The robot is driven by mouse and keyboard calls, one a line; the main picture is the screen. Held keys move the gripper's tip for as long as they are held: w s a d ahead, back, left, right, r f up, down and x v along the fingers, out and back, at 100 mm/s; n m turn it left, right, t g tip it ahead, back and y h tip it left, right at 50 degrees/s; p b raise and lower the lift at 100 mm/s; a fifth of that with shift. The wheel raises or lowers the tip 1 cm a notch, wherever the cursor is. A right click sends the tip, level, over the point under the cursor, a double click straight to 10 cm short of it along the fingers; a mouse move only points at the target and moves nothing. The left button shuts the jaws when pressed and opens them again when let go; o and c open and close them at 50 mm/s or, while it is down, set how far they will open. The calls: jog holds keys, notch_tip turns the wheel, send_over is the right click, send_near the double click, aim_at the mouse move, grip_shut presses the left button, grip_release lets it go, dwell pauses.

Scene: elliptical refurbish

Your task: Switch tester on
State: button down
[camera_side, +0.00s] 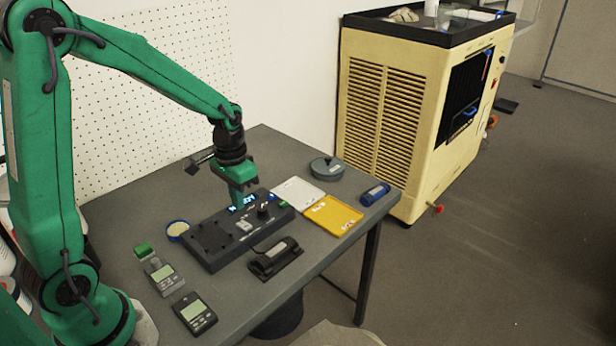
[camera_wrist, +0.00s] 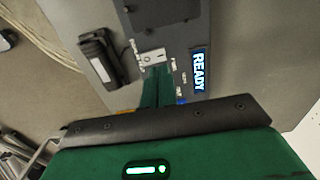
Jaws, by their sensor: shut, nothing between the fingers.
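The tester, a long dark box (camera_side: 212,251), lies on the grey table. Its small lit display (camera_side: 242,203) shows in the side view. In the wrist view the tester (camera_wrist: 205,20) has the display (camera_wrist: 200,72) lit blue with the word READY. A pale switch plate (camera_side: 244,226) sits on its top; it also shows in the wrist view (camera_wrist: 152,57). My gripper (camera_side: 237,205) points down over the tester's far side. It is shut and empty. In the wrist view its fingers (camera_wrist: 156,78) end close to the plate; I cannot tell whether they touch it.
A black cradle-like holder (camera_side: 275,258) lies in front of the tester. White (camera_side: 297,191) and yellow (camera_side: 333,215) trays, a blue cylinder (camera_side: 375,194) and a round grey lid (camera_side: 327,168) lie to the right. Two small meters (camera_side: 194,313) and a blue-rimmed dish (camera_side: 177,229) lie left.

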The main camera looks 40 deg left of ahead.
notch_tip(320, 180, up, 2)
jog(key=shift+r, duration=0.2)
dwell(0.5)
notch_tip(320, 180, up, 7)
jog(key=t, duration=0.2)
send_over(241, 224)
jog(key=s+d, duration=0.2)
jog(key=s, duration=0.2)
jog(key=s+d+r+t, duration=0.3)
jog(key=s+r, duration=0.2)
jog(key=s, duration=0.4)
jog(key=shift+d+r+t, duration=0.15)
jog(key=shift+r+t, duration=0.15)
jog(key=shift+r, duration=0.1)
